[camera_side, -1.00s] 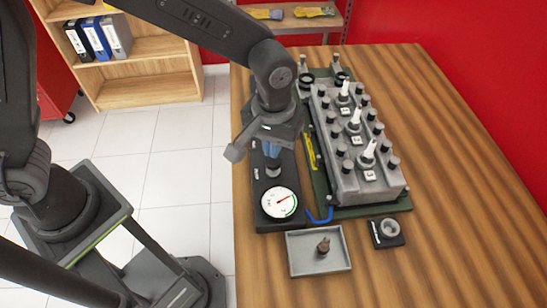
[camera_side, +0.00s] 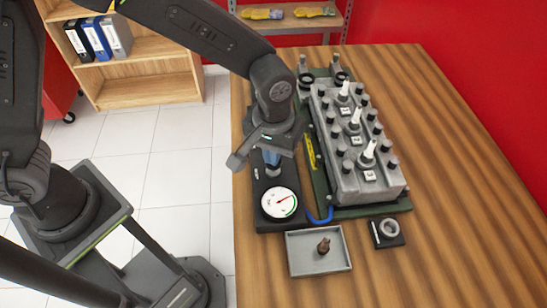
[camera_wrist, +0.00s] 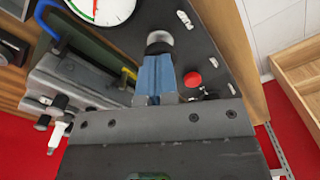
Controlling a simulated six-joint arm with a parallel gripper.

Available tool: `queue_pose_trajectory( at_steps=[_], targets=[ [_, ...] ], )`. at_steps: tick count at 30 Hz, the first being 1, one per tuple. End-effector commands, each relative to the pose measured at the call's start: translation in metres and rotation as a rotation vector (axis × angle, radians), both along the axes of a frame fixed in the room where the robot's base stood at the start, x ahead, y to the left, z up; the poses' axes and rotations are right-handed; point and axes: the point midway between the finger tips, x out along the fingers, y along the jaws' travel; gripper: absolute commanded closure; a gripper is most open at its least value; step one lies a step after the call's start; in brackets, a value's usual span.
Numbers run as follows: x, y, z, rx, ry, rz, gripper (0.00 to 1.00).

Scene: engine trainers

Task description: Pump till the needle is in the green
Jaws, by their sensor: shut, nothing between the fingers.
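The round white gauge (camera_side: 279,203) lies at the near end of a black pump board (camera_side: 259,217). Its red needle points up and right, apart from the green arc at the lower right rim. In the wrist view the gauge (camera_wrist: 103,6) is cut off by the top edge. My gripper (camera_side: 271,160) is over the board behind the gauge, pointing down, its blue fingers shut and empty. In the wrist view the shut fingertips (camera_wrist: 154,57) are at the dark, pale-topped pump knob (camera_wrist: 159,42); I cannot tell whether they touch it.
A grey engine block (camera_side: 352,150) with white-handled parts stands right of the pump. A blue hose (camera_side: 321,217) runs beside the gauge. A grey tray (camera_side: 301,265) holds a small brown part. A ring sits on a black block (camera_side: 388,241). A red button (camera_wrist: 192,79) is near my fingers.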

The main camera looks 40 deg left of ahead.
Motion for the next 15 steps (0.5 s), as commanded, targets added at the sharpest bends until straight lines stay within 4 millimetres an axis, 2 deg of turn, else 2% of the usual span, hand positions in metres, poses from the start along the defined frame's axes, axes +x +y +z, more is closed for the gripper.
queue_pose_trajectory(
  at_steps=[10,15],
  targets=[
    [0.000,0.000,-0.016,0.001,0.002,0.000,1.00],
    [0.000,0.000,-0.015,0.001,0.001,0.000,1.00]
  ],
)
